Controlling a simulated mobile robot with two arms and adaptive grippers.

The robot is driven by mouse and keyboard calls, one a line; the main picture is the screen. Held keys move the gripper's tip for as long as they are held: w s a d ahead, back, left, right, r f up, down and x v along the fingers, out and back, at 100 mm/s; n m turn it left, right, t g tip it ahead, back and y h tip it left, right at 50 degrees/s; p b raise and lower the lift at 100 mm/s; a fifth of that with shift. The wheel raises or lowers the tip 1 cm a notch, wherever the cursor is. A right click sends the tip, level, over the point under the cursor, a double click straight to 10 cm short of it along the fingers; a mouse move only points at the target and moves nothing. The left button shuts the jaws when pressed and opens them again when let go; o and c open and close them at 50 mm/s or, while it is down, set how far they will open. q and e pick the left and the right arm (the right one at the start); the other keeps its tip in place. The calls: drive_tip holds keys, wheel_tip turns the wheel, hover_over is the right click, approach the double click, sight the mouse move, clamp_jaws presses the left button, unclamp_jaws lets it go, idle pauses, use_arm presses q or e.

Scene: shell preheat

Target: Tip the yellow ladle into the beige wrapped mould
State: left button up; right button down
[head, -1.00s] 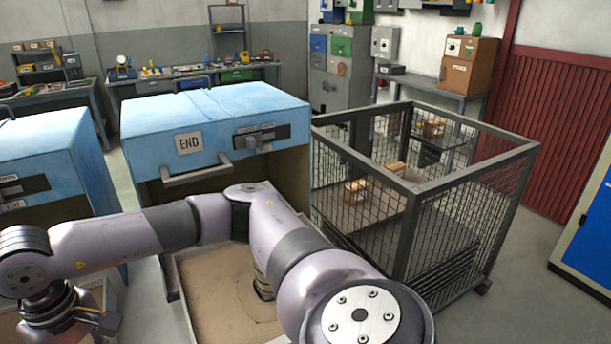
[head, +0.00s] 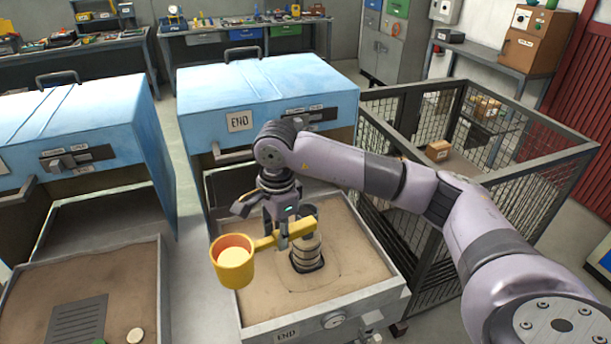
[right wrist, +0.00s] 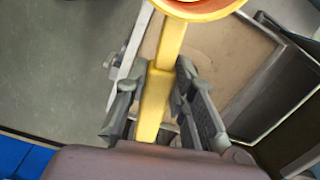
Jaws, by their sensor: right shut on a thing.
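The yellow ladle (head: 232,266) is held by its handle in my right gripper (head: 284,238), which is shut on it. The cup hangs over the left edge of the sand tray. The right wrist view shows the ladle's handle (right wrist: 157,95) between the fingers, with the cup at the top edge. The beige wrapped mould (head: 307,255) stands in the sand, just right of the gripper and partly behind the handle. The cup is apart from it, to its left. My left gripper is out of view.
The sand tray (head: 362,312) marked END sits before a blue-topped furnace (head: 270,85). A second tray (head: 80,246) at left holds a grey grate (head: 77,322) and a pale disc (head: 135,335). A mesh cage (head: 520,190) stands close on the right.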

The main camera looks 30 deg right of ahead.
drive_tip(key=d+r+m+p, duration=0.1)
drive_tip(key=m, duration=0.1)
drive_tip(key=w+d+r+m+p, duration=0.1)
drive_tip(key=m+p, duration=0.1)
drive_tip(key=m, duration=0.1)
drive_tip(key=d+r+m+p, duration=0.1)
drive_tip(key=m, duration=0.2)
drive_tip(key=shift+w+r, duration=0.15)
drive_tip(key=shift+r, duration=0.1)
use_arm(q)
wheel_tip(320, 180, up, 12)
drive_tip(key=p, duration=0.6)
use_arm(e)
drive_tip(key=d+r+m, duration=0.2)
drive_tip(key=d+m, duration=0.3)
drive_tip(key=m, duration=0.7)
use_arm(q)
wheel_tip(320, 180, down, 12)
drive_tip(key=b, duration=1.1)
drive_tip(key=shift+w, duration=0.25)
use_arm(e)
drive_tip(key=shift+w+f+t+y, duration=0.1)
drive_tip(key=shift+f+t+y, duration=0.2)
drive_tip(key=shift+f+y, duration=0.8)
drive_tip(key=shift+w+f+t+y, duration=0.1)
drive_tip(key=shift+f+t+y, duration=0.35)
drive_tip(key=shift+y, duration=1.05)
drive_tip(key=shift+f+t+y, duration=0.15)
drive_tip(key=shift+f+y, duration=0.85)
drive_tip(key=shift+y, duration=0.3)
